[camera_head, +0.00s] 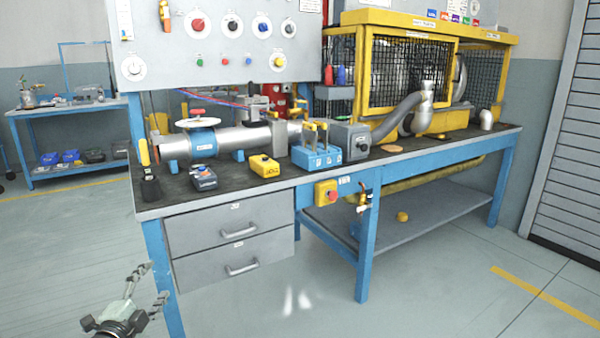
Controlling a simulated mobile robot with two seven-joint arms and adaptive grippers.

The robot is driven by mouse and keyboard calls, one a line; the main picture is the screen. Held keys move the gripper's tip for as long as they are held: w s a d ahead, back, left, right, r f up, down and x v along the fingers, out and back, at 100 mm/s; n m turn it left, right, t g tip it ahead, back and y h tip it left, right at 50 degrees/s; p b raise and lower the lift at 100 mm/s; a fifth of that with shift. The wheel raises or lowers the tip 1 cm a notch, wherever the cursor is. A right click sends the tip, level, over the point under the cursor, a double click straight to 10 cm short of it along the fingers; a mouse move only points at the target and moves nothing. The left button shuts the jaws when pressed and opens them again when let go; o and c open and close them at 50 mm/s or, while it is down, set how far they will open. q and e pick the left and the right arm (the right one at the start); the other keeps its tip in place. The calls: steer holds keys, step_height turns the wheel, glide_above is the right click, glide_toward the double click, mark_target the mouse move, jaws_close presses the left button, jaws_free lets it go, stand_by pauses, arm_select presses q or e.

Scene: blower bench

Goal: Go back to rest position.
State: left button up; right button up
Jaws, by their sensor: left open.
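My left gripper (147,283) shows at the lower left of the head view, in front of the bench's left front leg. Its two fingers point up and away and stand apart, with nothing between them. It is below the level of the bench top and clear of the bench drawers. My right gripper is not in the head view.
A blue-framed workbench (440,150) carries a silver pipe (235,138), a yellow box (264,167), a blue block (316,155) and a yellow caged blower (400,70). Two grey drawers (230,222) hang below its left part. The floor in front (290,310) is clear.

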arm_select(q)
steer(key=s+d+f+n+g+y, duration=0.2)
steer(key=s+f+n+g+y, duration=0.15)
steer(key=s+f+n, duration=0.45)
steer(key=s+d+f+n+g, duration=0.2)
steer(key=s+f, duration=0.3)
steer(key=s, duration=0.4)
steer(key=s+d+f+n+g, duration=0.2)
steer(key=s+f+g, duration=0.2)
steer(key=s, duration=0.6)
steer(key=s+d+f+n+g+h, duration=0.1)
steer(key=s+f+g, duration=0.4)
steer(key=s, duration=0.5)
steer(key=shift+d+f+n, duration=0.3)
steer(key=shift+d+n, duration=0.1)
steer(key=shift+d, duration=0.25)
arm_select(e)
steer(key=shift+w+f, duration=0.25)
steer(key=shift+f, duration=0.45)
arm_select(q)
steer(key=shift+w, duration=0.1)
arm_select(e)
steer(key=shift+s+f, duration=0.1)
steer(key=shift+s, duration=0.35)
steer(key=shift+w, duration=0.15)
